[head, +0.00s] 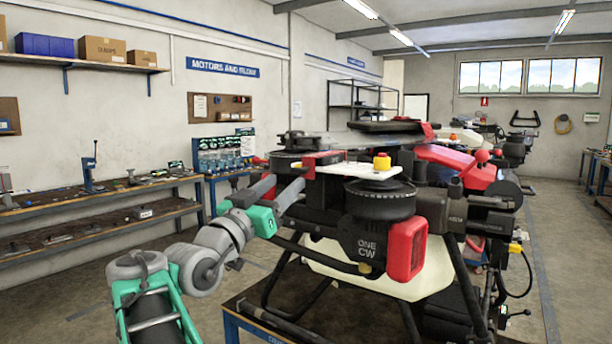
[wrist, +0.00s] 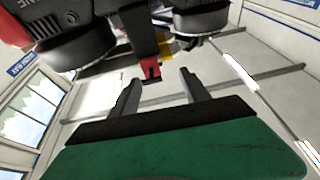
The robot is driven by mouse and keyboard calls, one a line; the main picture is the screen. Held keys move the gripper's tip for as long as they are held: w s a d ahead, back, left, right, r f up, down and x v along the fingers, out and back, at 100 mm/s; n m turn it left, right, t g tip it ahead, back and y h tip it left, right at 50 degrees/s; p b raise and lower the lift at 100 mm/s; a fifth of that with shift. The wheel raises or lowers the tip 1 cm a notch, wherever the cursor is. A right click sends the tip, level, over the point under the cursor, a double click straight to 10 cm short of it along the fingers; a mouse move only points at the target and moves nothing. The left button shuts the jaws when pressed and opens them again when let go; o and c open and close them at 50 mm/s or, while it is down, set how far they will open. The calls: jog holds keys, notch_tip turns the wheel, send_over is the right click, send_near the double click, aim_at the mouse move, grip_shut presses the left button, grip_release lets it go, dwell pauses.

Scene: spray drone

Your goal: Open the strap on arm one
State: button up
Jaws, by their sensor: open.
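The drone's arm one carries a black motor pod marked ONE CW (head: 368,240), with a red end cap (head: 407,250); this pod shows upside down at the upper left of the wrist view (wrist: 72,38). A red strap-like piece (head: 322,158) sits left of the pod, by a pale plate; I take it for the strap. In the wrist view a red tab (wrist: 151,69) hangs on a dark band, just beyond and between my fingertips. My gripper (head: 285,186) is open and empty, just below and left of the red piece; its fingers (wrist: 160,77) stand apart. Whether they touch the tab cannot be told.
The drone stands on black legs over a dark-topped bench (head: 310,315). A yellow knob (head: 381,162) rises from the pale plate close by. A second round motor (wrist: 205,18) hangs near my fingers. A workbench (head: 100,200) lines the left wall; floor between is free.

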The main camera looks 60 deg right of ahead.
aim_at(308, 159)
jog(key=shift+m+g+h, duration=0.4)
jog(key=shift+g, duration=0.3)
jog(key=p+x, duration=0.1)
jog(key=x, duration=0.1)
jog(key=s+p+x, duration=0.1)
jog(key=x, duration=0.2)
jog(key=r+p+x, duration=0.1)
jog(key=x, duration=0.2)
jog(key=shift+s+a+r, duration=0.1)
jog(key=shift+s+r, duration=0.05)
jog(key=shift+s, duration=0.05)
grip_shut()
dwell(0.4)
